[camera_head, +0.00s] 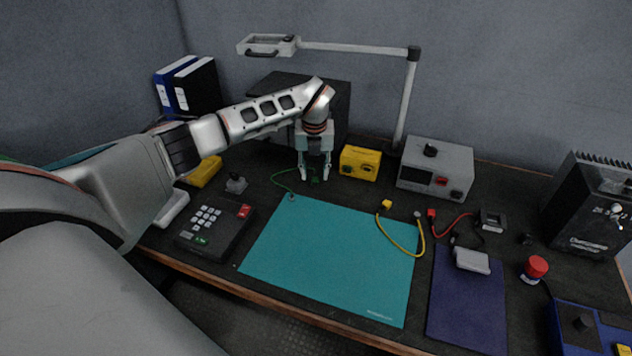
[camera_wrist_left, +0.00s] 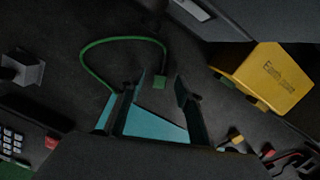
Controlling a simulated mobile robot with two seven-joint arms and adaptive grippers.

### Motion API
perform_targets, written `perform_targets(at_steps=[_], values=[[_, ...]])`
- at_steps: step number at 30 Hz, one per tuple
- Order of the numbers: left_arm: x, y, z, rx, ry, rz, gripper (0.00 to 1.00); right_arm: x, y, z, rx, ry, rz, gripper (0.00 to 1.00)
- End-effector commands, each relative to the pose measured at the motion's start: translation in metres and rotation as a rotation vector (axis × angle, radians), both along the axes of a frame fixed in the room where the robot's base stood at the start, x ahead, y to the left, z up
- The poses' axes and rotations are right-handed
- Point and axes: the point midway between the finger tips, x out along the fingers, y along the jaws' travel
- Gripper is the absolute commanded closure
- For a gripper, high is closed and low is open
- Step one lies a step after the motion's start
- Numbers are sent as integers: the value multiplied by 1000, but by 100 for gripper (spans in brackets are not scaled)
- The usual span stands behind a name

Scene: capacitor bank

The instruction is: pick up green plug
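The green plug (camera_head: 315,180) lies on the dark bench top behind the teal mat (camera_head: 330,255). Its green cable curves away to the left. In the left wrist view the plug (camera_wrist_left: 160,83) shows as a small green block at the end of the cable arc, just beyond the fingertips and in the gap between them. My left gripper (camera_head: 315,177) points down over the plug with its two fingers apart. It also shows open and empty in the left wrist view (camera_wrist_left: 160,88). My right gripper is not in view.
A yellow box (camera_head: 360,163) stands close to the right of my left gripper, with a grey instrument (camera_head: 435,168) beyond it. A small grey part (camera_head: 236,184) and a keypad box (camera_head: 216,229) are to the left. A lamp arm (camera_head: 350,47) spans above. The mat is mostly clear.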

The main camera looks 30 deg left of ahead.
Motion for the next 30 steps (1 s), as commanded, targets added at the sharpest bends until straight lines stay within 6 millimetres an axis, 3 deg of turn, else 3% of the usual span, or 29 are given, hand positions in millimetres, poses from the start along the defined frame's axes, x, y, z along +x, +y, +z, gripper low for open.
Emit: perform_targets(at_steps=[3,9,13,24,30], values=[[1,0,-13,-2,1,-2,65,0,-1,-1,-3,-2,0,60],[2,0,-12,-1,-2,-2,65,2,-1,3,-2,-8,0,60],[2,0,-12,-1,-2,-2,95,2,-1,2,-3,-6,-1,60],[2,0,-11,-1,-2,-2,95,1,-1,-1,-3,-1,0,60],[3,1,1,-1,-4,-1,95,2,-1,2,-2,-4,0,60]])
